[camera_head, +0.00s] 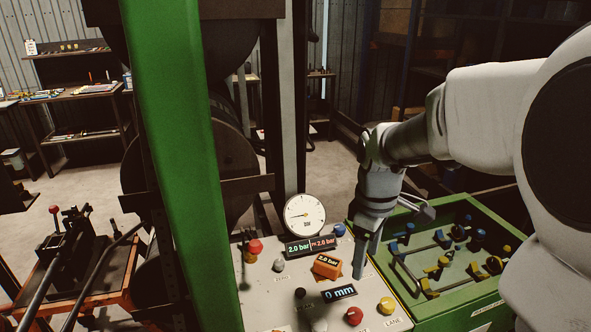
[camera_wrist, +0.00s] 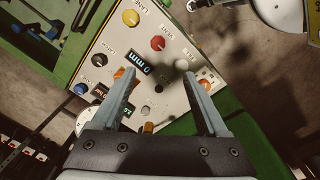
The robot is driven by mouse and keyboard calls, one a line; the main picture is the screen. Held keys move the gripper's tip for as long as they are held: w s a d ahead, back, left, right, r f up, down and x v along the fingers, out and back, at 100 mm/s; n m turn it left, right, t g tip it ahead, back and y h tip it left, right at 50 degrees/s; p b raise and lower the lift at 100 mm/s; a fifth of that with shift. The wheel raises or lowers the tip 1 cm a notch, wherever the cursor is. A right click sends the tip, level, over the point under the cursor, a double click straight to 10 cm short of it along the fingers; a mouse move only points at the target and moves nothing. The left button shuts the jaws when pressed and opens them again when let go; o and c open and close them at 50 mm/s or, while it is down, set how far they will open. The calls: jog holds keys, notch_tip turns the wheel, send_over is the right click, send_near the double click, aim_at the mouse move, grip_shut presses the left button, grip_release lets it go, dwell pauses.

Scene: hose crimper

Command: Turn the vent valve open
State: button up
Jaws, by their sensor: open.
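In the head view a blue knob (camera_head: 340,230), a red knob (camera_head: 354,315) and a yellow knob (camera_head: 387,305) show. My gripper (camera_head: 367,262) points down over the panel's right side, open. In the wrist view its spread fingers (camera_wrist: 158,78) have nothing held between them; the panel's black knob (camera_wrist: 159,88) appears in the gap. A dark knob (camera_wrist: 99,60) lies left of the fingers, near the panel edge.
A green tray (camera_head: 455,312) with pipes and blue and yellow fittings adjoins the panel's right side. A round gauge (camera_head: 305,214) stands at its back, above displays reading 2.0 bar. A green post (camera_head: 172,160) rises at the left. A red mushroom button (camera_head: 255,247) sits on the panel's left.

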aim_at(355, 313)
jog(key=shift+n+g, duration=0.4)
jog(key=shift+n, duration=0.3)
jog(key=f, duration=0.6)
jog(key=w+f, duration=0.1)
jog(key=f, duration=0.6)
jog(key=w+f+b, duration=0.1)
jog(key=f, duration=0.5)
jog(key=shift+d+f, duration=0.3)
jog(key=shift+f, duration=0.1)
grip_shut()
